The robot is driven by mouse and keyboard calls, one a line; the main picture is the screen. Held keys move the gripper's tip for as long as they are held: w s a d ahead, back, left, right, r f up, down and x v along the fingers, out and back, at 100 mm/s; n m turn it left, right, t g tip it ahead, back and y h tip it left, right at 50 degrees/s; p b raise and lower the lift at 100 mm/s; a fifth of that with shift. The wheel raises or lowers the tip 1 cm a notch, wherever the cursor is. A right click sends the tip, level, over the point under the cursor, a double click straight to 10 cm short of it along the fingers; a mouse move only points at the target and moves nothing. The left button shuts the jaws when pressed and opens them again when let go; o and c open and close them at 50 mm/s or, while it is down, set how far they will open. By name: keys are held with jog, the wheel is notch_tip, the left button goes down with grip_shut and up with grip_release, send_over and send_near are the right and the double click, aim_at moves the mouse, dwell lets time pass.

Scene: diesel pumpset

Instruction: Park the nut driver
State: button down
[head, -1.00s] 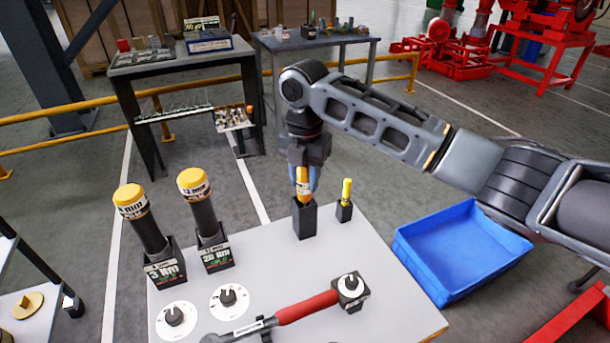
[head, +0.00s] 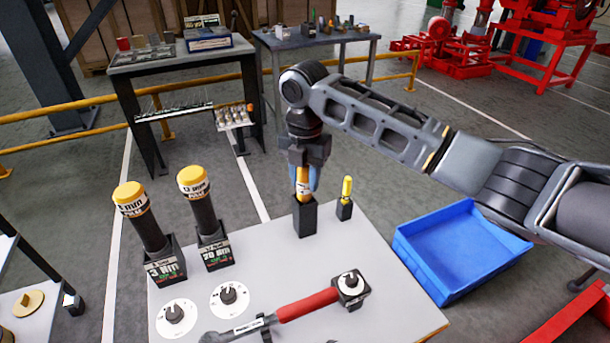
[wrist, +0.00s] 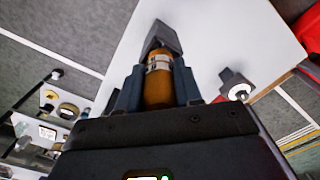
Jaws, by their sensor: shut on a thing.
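The nut driver (head: 304,182) has an orange-yellow handle with a pale label band. It stands upright with its lower end in a black square holder (head: 305,218) on the table. My gripper (head: 305,178) is above the holder, shut on the handle. In the wrist view the orange handle (wrist: 158,85) lies between the two fingers, and the dark holder (wrist: 161,38) is just beyond it. The shaft is hidden inside the holder, so I cannot tell how deep it sits.
A smaller yellow-handled tool (head: 346,189) stands in a small black holder to the right. Two yellow-capped drivers (head: 143,215) (head: 201,200) stand in labelled blocks at left. A red-handled wrench (head: 308,305) lies in front. A blue bin (head: 455,245) is at right.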

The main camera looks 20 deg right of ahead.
jog(key=shift+f+b, duration=0.35)
jog(key=shift+f, duration=0.35)
jog(key=c, duration=0.7)
grip_release()
jog(key=shift+o, duration=0.2)
notch_tip(320, 180, up, 8)
jog(key=shift+f+b, duration=0.1)
jog(key=shift+b, duration=0.35)
